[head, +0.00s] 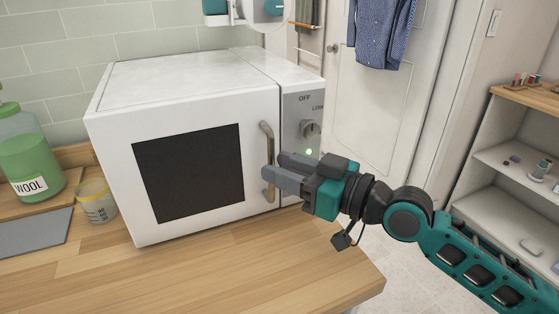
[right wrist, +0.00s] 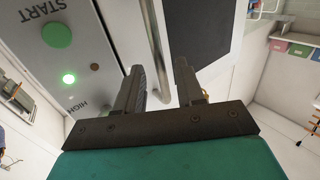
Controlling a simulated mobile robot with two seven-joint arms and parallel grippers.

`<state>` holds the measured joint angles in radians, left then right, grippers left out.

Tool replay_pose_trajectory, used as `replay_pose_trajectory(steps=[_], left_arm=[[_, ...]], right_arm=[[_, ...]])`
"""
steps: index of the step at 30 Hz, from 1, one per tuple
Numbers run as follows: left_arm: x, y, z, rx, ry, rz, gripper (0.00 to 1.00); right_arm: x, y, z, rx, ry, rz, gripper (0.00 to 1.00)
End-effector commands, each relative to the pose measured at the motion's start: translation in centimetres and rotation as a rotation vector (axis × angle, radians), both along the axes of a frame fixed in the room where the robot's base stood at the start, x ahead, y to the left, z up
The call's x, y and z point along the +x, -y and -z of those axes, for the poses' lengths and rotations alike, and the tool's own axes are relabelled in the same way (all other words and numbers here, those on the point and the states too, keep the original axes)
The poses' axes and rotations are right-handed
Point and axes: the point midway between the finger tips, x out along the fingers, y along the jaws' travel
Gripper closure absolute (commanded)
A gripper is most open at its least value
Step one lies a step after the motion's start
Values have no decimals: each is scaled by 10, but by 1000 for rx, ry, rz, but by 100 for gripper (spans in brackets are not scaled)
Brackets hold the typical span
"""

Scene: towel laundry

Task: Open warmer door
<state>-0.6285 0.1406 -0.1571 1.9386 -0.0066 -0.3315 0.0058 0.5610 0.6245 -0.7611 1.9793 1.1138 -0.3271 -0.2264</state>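The warmer is a white box (head: 180,85) on the wooden counter, its door (head: 258,110) shut, with a dark window (head: 190,172). A grey vertical handle (head: 267,150) runs along the door's right edge; it also shows in the right wrist view (right wrist: 155,40). My right gripper (head: 272,173) is at the handle's lower half, reaching in from the right. In the right wrist view its two fingers (right wrist: 160,82) are apart, with the handle running between them near the tips. I cannot tell whether they touch it. My left gripper is not in view.
The control panel (head: 303,100) with a knob (head: 310,128) and a lit green light is right of the door. A green wool bottle (head: 30,160) and a small jar (head: 96,202) stand left of the warmer. The counter (head: 250,265) in front is clear. Shelves (head: 510,165) stand at the right.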

Motion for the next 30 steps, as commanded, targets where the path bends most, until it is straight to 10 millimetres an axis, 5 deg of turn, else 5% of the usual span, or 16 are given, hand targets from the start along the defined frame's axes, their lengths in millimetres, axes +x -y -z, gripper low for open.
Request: replay_pose_trajectory(steps=[14,26,30], left_arm=[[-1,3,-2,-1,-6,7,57],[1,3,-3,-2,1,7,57],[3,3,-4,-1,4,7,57]], right_arm=[[7,-11,0,-1,0,-1,62],[6,-10,0,-1,1,-1,99],[6,-10,0,-1,0,-1,100]])
